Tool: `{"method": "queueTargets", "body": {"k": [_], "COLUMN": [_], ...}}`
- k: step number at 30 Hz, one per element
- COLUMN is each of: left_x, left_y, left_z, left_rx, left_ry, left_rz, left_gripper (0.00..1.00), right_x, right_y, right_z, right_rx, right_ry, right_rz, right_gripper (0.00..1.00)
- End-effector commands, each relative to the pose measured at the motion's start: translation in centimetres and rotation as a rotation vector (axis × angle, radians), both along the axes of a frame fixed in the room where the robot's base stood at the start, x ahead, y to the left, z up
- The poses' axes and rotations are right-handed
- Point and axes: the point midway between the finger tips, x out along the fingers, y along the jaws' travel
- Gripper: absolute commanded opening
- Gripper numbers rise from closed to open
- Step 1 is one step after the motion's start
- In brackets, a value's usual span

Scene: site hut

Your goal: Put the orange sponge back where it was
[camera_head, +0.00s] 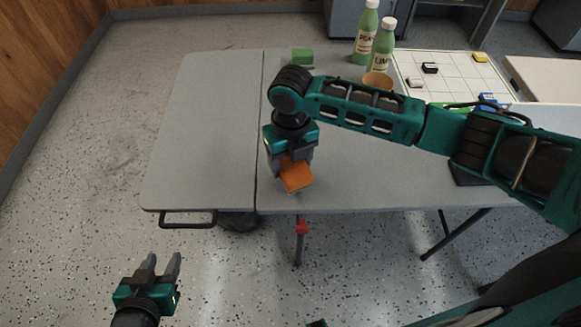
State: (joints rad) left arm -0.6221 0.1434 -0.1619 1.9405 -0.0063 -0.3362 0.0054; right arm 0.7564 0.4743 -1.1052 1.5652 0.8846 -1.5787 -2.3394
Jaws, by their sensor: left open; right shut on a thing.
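The orange sponge (297,177) is in my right gripper (291,160), over the front part of the grey folding table (205,130), just right of the table's seam. My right gripper points down and is shut on the sponge; its fingers are partly hidden. I cannot tell whether the sponge touches the tabletop. My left gripper (160,268) is open and empty, low in front of the table's left front edge, over the floor.
A green block (302,57) lies at the back of the table. Two green bottles (366,34) (381,50) and a tan cup (377,81), partly behind my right arm, stand near a white grid board (450,72) with several small blocks. The table's left half is clear.

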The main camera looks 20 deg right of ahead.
Motion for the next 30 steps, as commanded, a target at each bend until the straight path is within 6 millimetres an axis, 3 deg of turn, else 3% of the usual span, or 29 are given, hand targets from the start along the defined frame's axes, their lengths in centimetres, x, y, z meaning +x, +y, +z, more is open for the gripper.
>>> {"method": "queueTargets", "body": {"k": [5, 16, 17, 24, 30], "left_x": [-0.2, -0.3, -0.3, -0.3, -0.3], "left_y": [0.0, 0.0, 0.0, -0.1, -0.1], "left_z": [-0.6, -0.7, -0.7, -0.7, -0.7], "left_rx": [-0.001, -0.001, -0.001, -0.001, -0.001], "left_ry": [0.004, 0.006, 0.006, 0.006, 0.005], "left_rz": [0.0, -0.001, -0.001, -0.001, -0.001], "left_gripper": [0.43, 0.43, 0.43, 0.43, 0.43], "right_x": [-0.1, -0.1, 0.0, -0.1, 0.0], "right_y": [0.1, 0.0, 0.0, 0.0, 0.0], "right_z": [-2.8, -3.1, -3.2, -3.1, -3.1], "right_rx": [0.0, 0.0, 0.0, 0.0, 0.0], "right_ry": [0.003, 0.001, 0.001, 0.001, 0.001], "right_rz": [0.0, 0.0, 0.0, 0.0, 0.0], "right_gripper": [0.37, 0.37, 0.66, 0.89, 0.91]}}
